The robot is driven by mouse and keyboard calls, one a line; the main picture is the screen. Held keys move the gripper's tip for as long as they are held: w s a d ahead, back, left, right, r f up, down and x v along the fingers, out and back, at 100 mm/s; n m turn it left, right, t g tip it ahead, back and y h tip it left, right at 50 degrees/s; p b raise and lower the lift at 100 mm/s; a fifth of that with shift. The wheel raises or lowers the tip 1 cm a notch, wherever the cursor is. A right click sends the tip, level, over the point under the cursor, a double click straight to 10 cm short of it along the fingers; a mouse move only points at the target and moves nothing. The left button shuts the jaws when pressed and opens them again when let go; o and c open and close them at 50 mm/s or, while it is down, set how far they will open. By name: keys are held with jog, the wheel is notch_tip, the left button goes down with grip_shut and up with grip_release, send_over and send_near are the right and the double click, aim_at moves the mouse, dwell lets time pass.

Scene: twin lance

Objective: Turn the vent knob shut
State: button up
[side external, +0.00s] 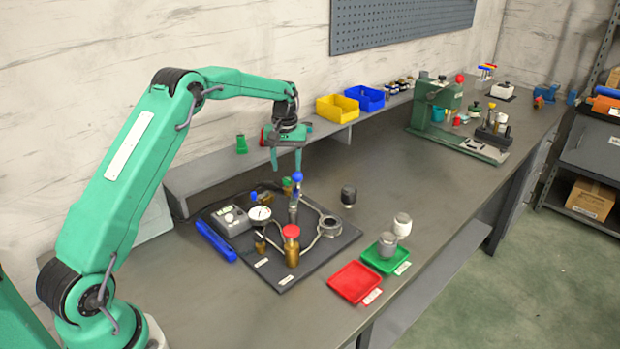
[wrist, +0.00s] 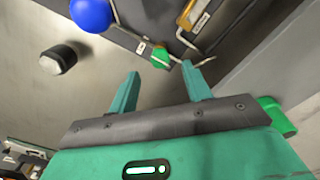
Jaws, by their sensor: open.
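My gripper (side external: 286,166) is open and empty, pointing down above the back of a dark base board (side external: 335,245) with brass valves and pipes. The board carries a blue ball knob (side external: 297,177), a small green knob (side external: 287,183) and a red knob (side external: 291,231). I cannot tell which is the vent knob, as the labels are too small to read. In the wrist view, the green knob (wrist: 160,57) appears between the open fingertips (wrist: 160,71), apparently beyond them. The blue knob (wrist: 92,14) is to the upper left, clear of the fingers.
A dark cylinder (side external: 348,195) stands right of the board. Red (side external: 355,282) and green (side external: 380,264) trays lie in front. A raised shelf (side external: 215,178) runs behind.

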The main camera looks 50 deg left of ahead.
aim_at(287, 179)
jog(key=shift+r, duration=1.85)
jog(key=shift+d+r, duration=0.1)
jog(key=shift+r, duration=0.05)
jog(key=s+d+r+m+t, duration=0.3)
jog(key=s+d+r+m, duration=0.1)
jog(key=s+d+r, duration=0.95)
jog(key=s+d+f+m+t, duration=0.1)
jog(key=s+d+m, duration=0.1)
jog(key=s, duration=0.8)
jog(key=s+d+f+m+t, duration=0.1)
jog(key=s+d+m, duration=0.1)
jog(key=s, duration=0.8)
jog(key=shift+s+d+m+t, duration=0.3)
jog(key=shift+d+m, duration=0.1)
jog(key=shift+d, duration=0.25)
jog(key=shift+f, duration=0.1)
